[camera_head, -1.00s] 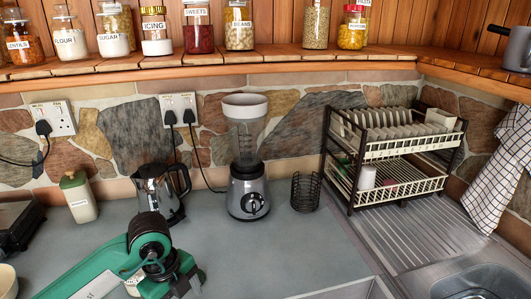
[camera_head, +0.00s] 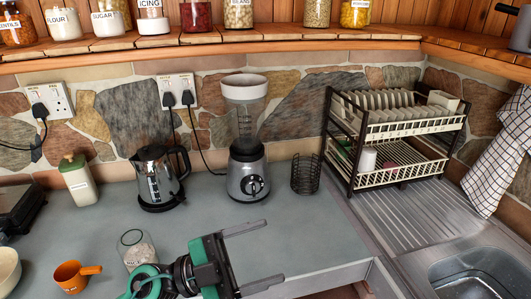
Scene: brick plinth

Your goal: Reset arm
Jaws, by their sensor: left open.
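My left gripper (camera_head: 255,257) shows at the bottom middle of the head view, with its green and black wrist below and left of it. Its two dark fingers are spread apart and point right, with nothing between them. It is over the front part of the grey counter (camera_head: 310,232). A glass jar (camera_head: 137,254) with pale contents stands on the counter just left of the gripper, apart from the fingers. My right gripper is not in view.
An orange cup with a handle (camera_head: 72,276) is at the lower left. A kettle (camera_head: 157,180), blender (camera_head: 247,176), black wire holder (camera_head: 306,174) and dish rack (camera_head: 395,140) stand along the back. The sink (camera_head: 480,272) is at the right.

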